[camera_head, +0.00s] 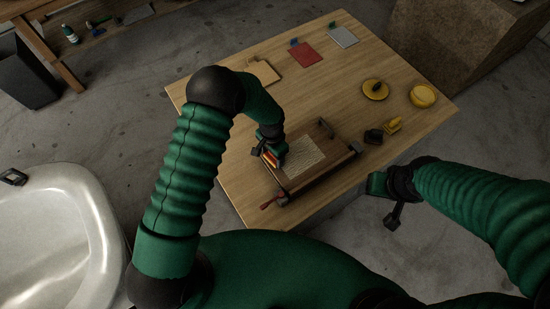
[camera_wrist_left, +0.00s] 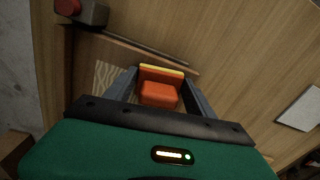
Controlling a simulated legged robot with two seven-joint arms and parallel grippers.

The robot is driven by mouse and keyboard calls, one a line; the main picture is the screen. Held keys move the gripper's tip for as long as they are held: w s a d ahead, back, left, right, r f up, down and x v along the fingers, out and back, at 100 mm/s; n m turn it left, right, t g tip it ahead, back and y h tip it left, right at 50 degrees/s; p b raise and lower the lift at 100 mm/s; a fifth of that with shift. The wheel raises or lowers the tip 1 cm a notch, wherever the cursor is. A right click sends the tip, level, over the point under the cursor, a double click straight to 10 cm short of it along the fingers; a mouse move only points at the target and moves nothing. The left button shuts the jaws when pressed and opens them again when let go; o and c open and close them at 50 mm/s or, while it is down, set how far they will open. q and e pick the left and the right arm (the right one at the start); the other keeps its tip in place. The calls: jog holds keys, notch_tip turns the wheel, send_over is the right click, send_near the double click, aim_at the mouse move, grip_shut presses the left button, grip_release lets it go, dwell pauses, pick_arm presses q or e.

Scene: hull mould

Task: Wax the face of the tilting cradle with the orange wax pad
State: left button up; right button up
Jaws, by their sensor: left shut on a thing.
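The tilting cradle (camera_head: 333,163) is a brown wooden frame near the table's front edge, with a pale, finely lined face (camera_head: 303,158) and a red-handled part at its near left corner. My left gripper (camera_head: 269,158) is at the left edge of that face, shut on the orange wax pad (camera_wrist_left: 158,94). The pad has a yellow-orange strip along its far side. A piece of the lined face shows left of the fingers in the wrist view (camera_wrist_left: 106,76). I cannot tell whether the pad touches it. My right gripper (camera_head: 391,208) hangs off the table's right side; its jaw opening is unclear.
Right of the cradle are a black block (camera_head: 373,137), a yellow block (camera_head: 393,125), a yellow disc (camera_head: 375,92) and a yellow bowl (camera_head: 422,96). A red sheet (camera_head: 305,56), a grey sheet (camera_head: 343,37) and a wooden board (camera_head: 263,72) lie farther back. The table's middle is clear.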

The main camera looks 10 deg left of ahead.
aim_at(309, 139)
pick_arm(q)
jog(key=shift+w+d+f+b, duration=0.2)
jog(key=shift+w+d+b, duration=0.75)
jog(key=shift+w+d, duration=0.3)
jog(key=shift+w+d+r, duration=0.1)
jog(key=shift+w+d, duration=0.1)
jog(key=shift+d, duration=0.1)
jog(key=shift+w+d+b, duration=0.95)
jog(key=shift+w+b, duration=0.05)
jog(key=shift+w, duration=0.05)
jog(key=shift+w+d+b, duration=0.3)
jog(key=shift+w+d, duration=0.15)
jog(key=shift+d, duration=0.1)
jog(key=shift+w+d+b, duration=0.95)
jog(key=shift+w+b, duration=0.05)
jog(key=shift+b, duration=0.1)
jog(key=shift+w+d, duration=0.3)
jog(key=w+d+b, duration=0.2)
jog(key=b, duration=0.1)
jog(key=shift+w+d+f, duration=0.15)
jog(key=shift+w+f, duration=0.05)
jog(key=shift+w+d+r, duration=0.1)
jog(key=shift+w+d, duration=0.1)
jog(key=shift+d+r, duration=0.1)
jog(key=shift+r, duration=0.1)
